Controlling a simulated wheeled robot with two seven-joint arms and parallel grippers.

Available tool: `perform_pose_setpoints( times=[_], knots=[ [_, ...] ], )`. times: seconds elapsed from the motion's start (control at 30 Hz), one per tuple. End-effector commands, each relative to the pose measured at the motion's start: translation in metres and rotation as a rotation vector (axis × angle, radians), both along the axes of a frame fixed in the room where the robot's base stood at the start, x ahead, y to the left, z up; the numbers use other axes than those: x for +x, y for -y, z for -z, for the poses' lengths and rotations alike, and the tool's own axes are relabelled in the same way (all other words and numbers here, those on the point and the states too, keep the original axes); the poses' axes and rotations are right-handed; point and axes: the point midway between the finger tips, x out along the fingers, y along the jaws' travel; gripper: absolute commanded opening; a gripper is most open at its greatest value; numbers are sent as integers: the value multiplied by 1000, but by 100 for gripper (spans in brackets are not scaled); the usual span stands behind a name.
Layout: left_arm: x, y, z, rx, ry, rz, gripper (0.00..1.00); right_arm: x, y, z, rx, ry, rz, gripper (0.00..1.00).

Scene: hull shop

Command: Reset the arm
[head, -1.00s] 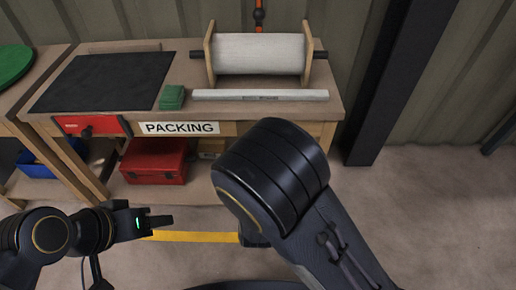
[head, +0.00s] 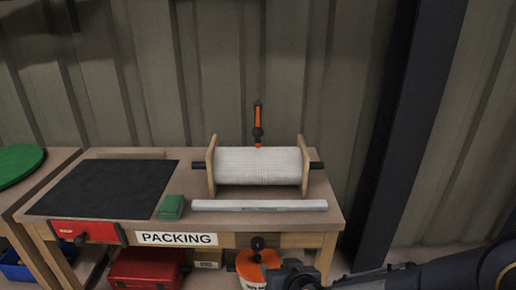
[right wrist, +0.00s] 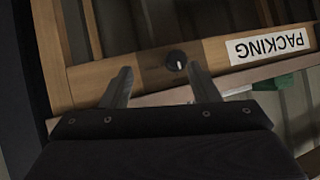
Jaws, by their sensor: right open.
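My right arm comes in low from the right in the head view, and its gripper (head: 284,272) is at the bottom edge, in front of the packing bench (head: 120,206). In the right wrist view the two fingers of the right gripper (right wrist: 160,78) are apart with nothing between them. They point toward the bench's wooden front rail (right wrist: 140,68) and a black knob (right wrist: 177,60), which lies beyond the fingertips. The knob also shows in the head view (head: 257,243). My left gripper is not in view.
The bench carries a white roll (head: 258,166) on a wooden stand, a pale bar (head: 260,205), a green block (head: 171,207) and a black mat (head: 103,189). An orange-topped container (head: 255,262) is beside my right gripper. A dark post (head: 385,130) stands right.

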Motion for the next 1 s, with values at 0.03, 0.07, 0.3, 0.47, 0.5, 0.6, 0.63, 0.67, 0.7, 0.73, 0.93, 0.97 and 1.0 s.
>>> perform_pose_setpoints(
  times=[0.03,0.07,0.3,0.47,0.5,0.6,0.63,0.67,0.7,0.73,0.93,0.97,1.0],
  knots=[
    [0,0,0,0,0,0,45,-6,14,-15,74,-36,3,55],
    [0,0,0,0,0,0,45,-12,20,-21,110,-63,-4,55],
    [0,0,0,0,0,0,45,-81,77,-61,266,-235,-41,55],
    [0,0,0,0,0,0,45,-129,108,-67,261,-324,-19,55],
    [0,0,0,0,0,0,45,-140,114,-67,253,-343,-10,55],
    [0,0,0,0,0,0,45,-164,128,-65,233,-388,22,55],
    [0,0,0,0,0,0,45,-171,132,-64,227,-401,34,55],
    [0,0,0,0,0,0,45,-178,136,-64,220,-413,45,55],
    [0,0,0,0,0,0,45,-187,141,-62,210,-429,63,55],
    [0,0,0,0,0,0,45,-194,144,-61,203,-442,77,55],
    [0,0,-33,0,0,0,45,-215,153,-89,177,-491,117,55],
    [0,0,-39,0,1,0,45,-215,153,-95,177,-491,116,55],
    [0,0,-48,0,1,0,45,-214,153,-104,177,-491,116,55]
  ],
)
